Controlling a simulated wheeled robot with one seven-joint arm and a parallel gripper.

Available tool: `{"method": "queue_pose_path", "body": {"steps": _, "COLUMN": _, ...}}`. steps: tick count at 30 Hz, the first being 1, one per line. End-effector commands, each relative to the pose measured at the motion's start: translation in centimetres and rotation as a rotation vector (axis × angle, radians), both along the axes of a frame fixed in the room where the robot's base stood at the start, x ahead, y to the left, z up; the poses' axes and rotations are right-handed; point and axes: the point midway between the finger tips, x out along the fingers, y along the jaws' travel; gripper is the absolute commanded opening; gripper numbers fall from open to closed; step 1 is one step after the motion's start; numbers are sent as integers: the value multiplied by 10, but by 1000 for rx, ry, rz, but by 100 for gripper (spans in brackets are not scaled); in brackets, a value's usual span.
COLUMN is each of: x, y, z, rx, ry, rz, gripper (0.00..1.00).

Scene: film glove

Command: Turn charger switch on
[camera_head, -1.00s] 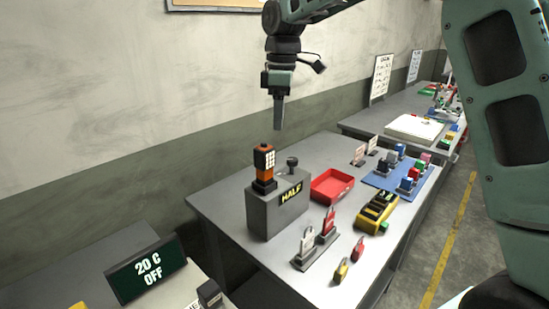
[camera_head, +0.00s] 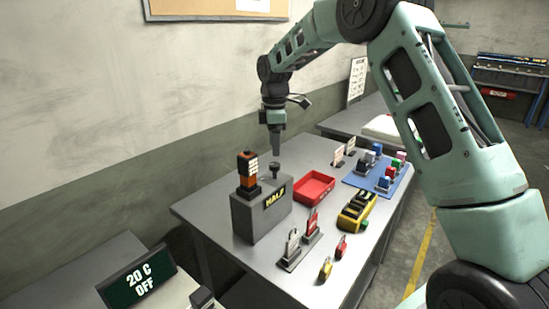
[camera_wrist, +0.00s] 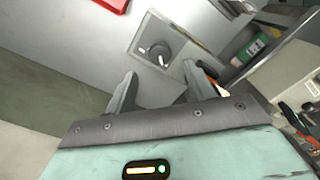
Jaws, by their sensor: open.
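A grey box (camera_head: 250,221) with a yellow "HALF" sign (camera_head: 275,197) stands on the table, with an orange and black handset (camera_head: 247,170) upright on top. A black knob (camera_head: 275,171) stands at its right. In the wrist view the knob (camera_wrist: 159,54) has a white pointer mark and sits on a light square plate. My gripper (camera_head: 276,154) points down close above the knob in the head view. In the wrist view its two fingers (camera_wrist: 160,70) are apart and empty, with the knob beyond the gap between their tips. I see no contact.
A red tray (camera_head: 331,186), a black and yellow device (camera_head: 348,219), padlocks (camera_head: 326,266) and a blue mat (camera_head: 360,178) with small blocks lie on the table (camera_head: 250,265). A screen (camera_head: 140,280) at front left reads "20 C OFF". The wall runs behind.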

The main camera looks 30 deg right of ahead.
Motion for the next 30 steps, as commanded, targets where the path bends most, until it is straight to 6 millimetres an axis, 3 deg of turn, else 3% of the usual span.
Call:
{"method": "queue_pose_path", "body": {"steps": 6, "x": -1, "y": 0, "z": -38, "rx": 0, "ry": 4, "rz": 0, "gripper": 54}}
{"method": "queue_pose_path", "body": {"steps": 10, "x": 0, "y": 0, "z": -53, "rx": 0, "ry": 2, "rz": 0, "gripper": 54}}
{"method": "queue_pose_path", "body": {"steps": 22, "x": 0, "y": 0, "z": -63, "rx": 0, "ry": -1, "rz": 0, "gripper": 54}}
{"method": "queue_pose_path", "body": {"steps": 23, "x": 0, "y": 0, "z": -63, "rx": 0, "ry": -1, "rz": 0, "gripper": 51}}
{"method": "queue_pose_path", "body": {"steps": 27, "x": 0, "y": 0, "z": -63, "rx": 0, "ry": 0, "rz": 0, "gripper": 12}}
{"method": "queue_pose_path", "body": {"steps": 30, "x": 0, "y": 0, "z": -62, "rx": 0, "ry": 0, "rz": 0, "gripper": 9}}
